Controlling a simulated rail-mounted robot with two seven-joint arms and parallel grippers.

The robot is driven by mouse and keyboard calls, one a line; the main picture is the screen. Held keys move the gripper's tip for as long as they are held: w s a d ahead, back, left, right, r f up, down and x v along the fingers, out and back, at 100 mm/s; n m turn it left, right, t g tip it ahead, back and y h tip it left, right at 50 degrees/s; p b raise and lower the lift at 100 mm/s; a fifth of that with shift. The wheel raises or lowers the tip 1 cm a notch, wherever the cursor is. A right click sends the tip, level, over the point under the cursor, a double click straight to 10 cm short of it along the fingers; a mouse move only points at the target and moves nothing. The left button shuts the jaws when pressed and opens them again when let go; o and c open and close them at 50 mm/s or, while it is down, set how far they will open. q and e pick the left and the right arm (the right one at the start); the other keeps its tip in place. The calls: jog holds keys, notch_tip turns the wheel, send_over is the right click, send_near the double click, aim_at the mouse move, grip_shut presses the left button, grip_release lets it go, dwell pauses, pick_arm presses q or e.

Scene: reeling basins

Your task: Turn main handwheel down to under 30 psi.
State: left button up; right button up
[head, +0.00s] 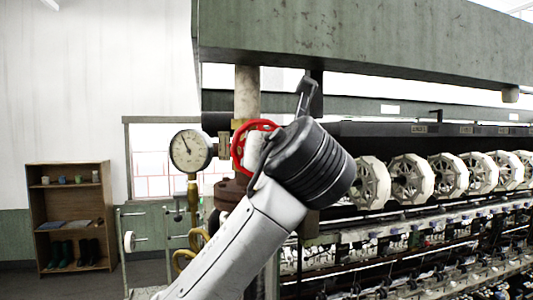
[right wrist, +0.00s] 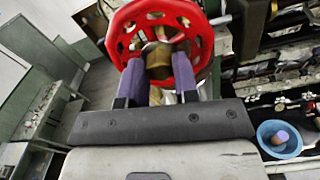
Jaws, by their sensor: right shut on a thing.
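The red main handwheel (head: 240,150) is on the valve at the vertical pipe in the head view, partly hidden behind my right arm's wrist. In the right wrist view the handwheel (right wrist: 120,42) fills the top middle, with brass parts behind its hub. My right gripper (right wrist: 158,50) has its two fingers reaching into the wheel from below, shut on it. In the head view its fingers are hidden by the wrist. The round pressure gauge (head: 190,150) stands left of the wheel; its dark needle points up and left, and its numbers are too small to read. My left gripper is not in view.
A green overhead beam (head: 370,35) runs above the valve. A row of white reels (head: 410,180) and machinery fill the right. A wooden shelf (head: 68,215) stands at far left. A blue basin (right wrist: 280,138) lies at lower right in the wrist view.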

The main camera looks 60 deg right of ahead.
jog(key=m+b, duration=0.1)
jog(key=m, duration=2.5)
jog(key=shift+m+b, duration=0.4)
jog(key=o, duration=0.8)
jog(key=c, duration=0.8)
jog(key=m, duration=0.7)
